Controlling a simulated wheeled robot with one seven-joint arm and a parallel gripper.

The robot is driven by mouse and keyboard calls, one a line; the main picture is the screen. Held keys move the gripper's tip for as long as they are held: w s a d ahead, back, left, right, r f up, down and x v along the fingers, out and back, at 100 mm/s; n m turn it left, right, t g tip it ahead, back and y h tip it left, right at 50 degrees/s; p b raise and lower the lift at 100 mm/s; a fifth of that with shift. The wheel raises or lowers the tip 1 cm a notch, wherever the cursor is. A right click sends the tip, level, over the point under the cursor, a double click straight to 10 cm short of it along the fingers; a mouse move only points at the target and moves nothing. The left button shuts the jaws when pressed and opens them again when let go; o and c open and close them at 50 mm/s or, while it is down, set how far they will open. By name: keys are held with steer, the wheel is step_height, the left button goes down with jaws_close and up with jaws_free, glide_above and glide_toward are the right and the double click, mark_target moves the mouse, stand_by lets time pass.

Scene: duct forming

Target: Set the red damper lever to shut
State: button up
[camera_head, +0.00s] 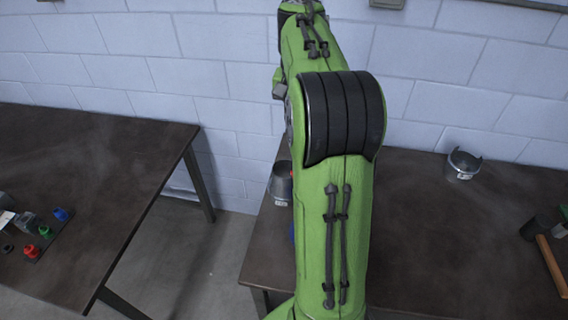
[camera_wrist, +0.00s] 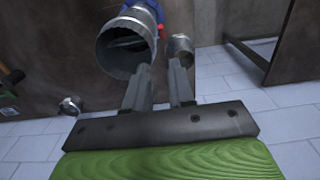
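In the wrist view my gripper (camera_wrist: 162,66) is open, with its two grey fingers apart and nothing held between them. A large grey duct (camera_wrist: 104,58) with its open end facing the camera lies just beyond the left finger. A blue part (camera_wrist: 155,10) shows at the duct's upper edge. A small red part (camera_wrist: 262,40) shows behind and to the right; I cannot tell whether it is the damper lever or how it is set. In the head view a grey duct piece (camera_head: 279,184) is partly hidden behind my green arm, which also hides my gripper.
A metal collar (camera_head: 463,168) and a hammer (camera_head: 549,262) lie on the right table (camera_head: 430,260). The left table (camera_head: 90,160) holds a dark board with red (camera_head: 31,250), green (camera_head: 45,231) and blue (camera_head: 61,214) pieces. A floor gap separates the tables.

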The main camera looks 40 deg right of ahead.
steer(key=f, duration=0.5)
steer(key=f+b, duration=0.1)
steer(key=f, duration=0.9)
steer(key=shift+a+f+b, duration=0.25)
steer(key=shift+f+b, duration=0.1)
steer(key=shift+c, duration=0.3)
jaws_close()
